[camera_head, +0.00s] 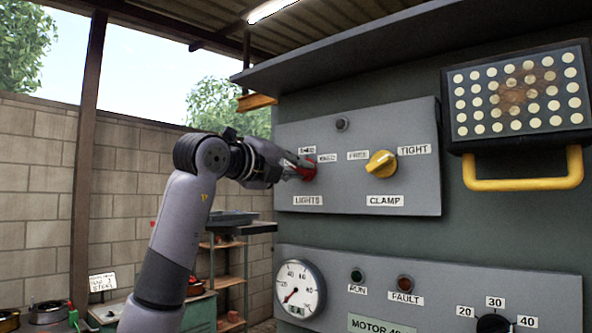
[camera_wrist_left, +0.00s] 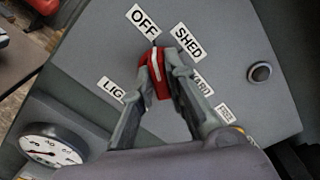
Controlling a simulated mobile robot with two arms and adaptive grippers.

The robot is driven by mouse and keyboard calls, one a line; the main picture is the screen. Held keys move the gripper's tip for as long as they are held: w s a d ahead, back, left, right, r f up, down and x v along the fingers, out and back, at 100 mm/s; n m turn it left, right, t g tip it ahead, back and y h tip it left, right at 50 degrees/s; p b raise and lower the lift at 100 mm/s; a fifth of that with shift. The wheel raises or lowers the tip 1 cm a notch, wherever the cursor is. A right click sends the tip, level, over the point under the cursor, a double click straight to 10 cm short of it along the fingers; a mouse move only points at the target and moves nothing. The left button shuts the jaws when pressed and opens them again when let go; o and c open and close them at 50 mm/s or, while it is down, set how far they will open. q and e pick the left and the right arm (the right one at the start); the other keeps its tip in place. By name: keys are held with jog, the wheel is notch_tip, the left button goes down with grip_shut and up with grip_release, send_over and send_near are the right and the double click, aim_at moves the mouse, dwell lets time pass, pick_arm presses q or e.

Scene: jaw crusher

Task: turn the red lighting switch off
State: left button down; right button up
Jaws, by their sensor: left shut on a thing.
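The red lighting switch (camera_head: 309,172) sits on the upper grey panel, above the LIGHTS label. In the left wrist view the red switch (camera_wrist_left: 154,78) has a white line that points roughly at the OFF label (camera_wrist_left: 144,20). The SHED label (camera_wrist_left: 188,44) and YARD label lie to its right. My left gripper (camera_head: 300,169) is at the switch; in the left wrist view the fingers of my left gripper (camera_wrist_left: 158,76) are closed on either side of it. The gripper hides the OFF label in the head view. My right gripper is not in view.
A yellow clamp knob (camera_head: 381,164) is on the same panel to the right. A lamp box (camera_head: 518,95) with a yellow handle juts out at the upper right. A gauge (camera_head: 299,289) and indicator lamps are on the lower panel. Shelves (camera_head: 228,280) stand at the left.

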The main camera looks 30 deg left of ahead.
pick_arm(q)
jog(key=c, duration=1.6)
grip_release()
jog(key=s+a, duration=0.1)
jog(key=s, duration=1.1)
jog(key=shift+f, duration=0.1)
